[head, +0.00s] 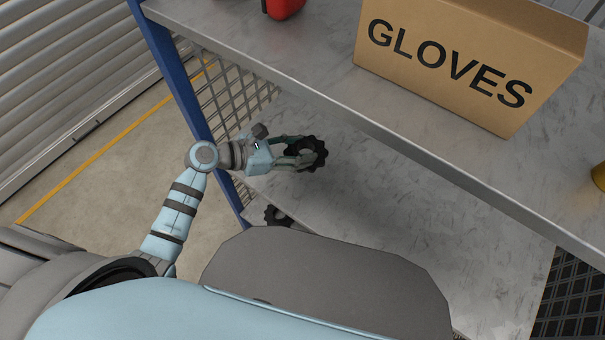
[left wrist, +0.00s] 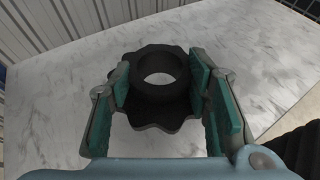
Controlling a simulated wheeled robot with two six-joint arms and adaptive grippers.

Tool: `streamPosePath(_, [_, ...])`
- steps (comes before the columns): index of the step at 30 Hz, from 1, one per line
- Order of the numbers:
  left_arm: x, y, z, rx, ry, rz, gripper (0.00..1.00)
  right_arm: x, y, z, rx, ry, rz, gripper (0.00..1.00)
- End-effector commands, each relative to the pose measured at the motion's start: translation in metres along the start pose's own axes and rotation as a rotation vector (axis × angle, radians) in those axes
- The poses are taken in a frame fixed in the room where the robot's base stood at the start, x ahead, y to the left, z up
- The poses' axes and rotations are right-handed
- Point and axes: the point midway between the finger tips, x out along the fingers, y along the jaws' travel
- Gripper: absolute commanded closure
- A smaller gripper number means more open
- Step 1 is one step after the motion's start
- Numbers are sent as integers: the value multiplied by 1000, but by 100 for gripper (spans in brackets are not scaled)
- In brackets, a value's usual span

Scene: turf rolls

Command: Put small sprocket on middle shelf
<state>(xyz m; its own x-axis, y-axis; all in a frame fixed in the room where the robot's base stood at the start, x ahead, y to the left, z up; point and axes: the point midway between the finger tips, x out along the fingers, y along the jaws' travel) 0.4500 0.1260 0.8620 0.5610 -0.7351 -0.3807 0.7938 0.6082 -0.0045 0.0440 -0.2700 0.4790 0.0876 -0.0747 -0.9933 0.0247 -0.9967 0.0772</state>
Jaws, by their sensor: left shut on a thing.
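A black toothed sprocket (head: 318,152) with a raised round hub is held by my left gripper (head: 298,152), over the grey shelf (head: 400,205) below the top one. In the left wrist view the green-padded fingers of the left gripper (left wrist: 165,92) are shut on both sides of the sprocket's hub (left wrist: 152,92), with its toothed rim below. The shelf's pale surface (left wrist: 255,50) lies behind it. Whether the sprocket touches the shelf I cannot tell. My right gripper is not in view.
The upper shelf (head: 290,55) overhangs and carries a cardboard GLOVES box (head: 450,60) and a red item (head: 284,8). A blue post (head: 178,75) and wire mesh (head: 235,85) stand at the left. Another dark toothed part (head: 272,214) shows near the lower shelf edge. The shelf right of my gripper is clear.

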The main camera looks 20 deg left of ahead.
Motion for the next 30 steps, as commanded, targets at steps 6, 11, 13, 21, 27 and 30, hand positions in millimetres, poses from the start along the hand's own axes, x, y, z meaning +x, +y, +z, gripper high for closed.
streamPosePath(6, [23, 1, -58, -2, -2, 2, 100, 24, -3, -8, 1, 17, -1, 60])
streamPosePath(11, [32, 1, -81, -3, -1, 3, 100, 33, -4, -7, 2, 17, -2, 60])
streamPosePath(13, [37, 1, -93, -2, -2, 3, 100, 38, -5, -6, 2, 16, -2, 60])
streamPosePath(21, [39, 1, -97, 1, -3, 3, 100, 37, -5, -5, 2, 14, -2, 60])
streamPosePath(27, [40, 1, -102, 0, 0, 3, 53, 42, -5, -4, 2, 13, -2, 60])
streamPosePath(30, [40, 1, -101, 0, 0, 3, 37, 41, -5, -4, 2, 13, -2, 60])
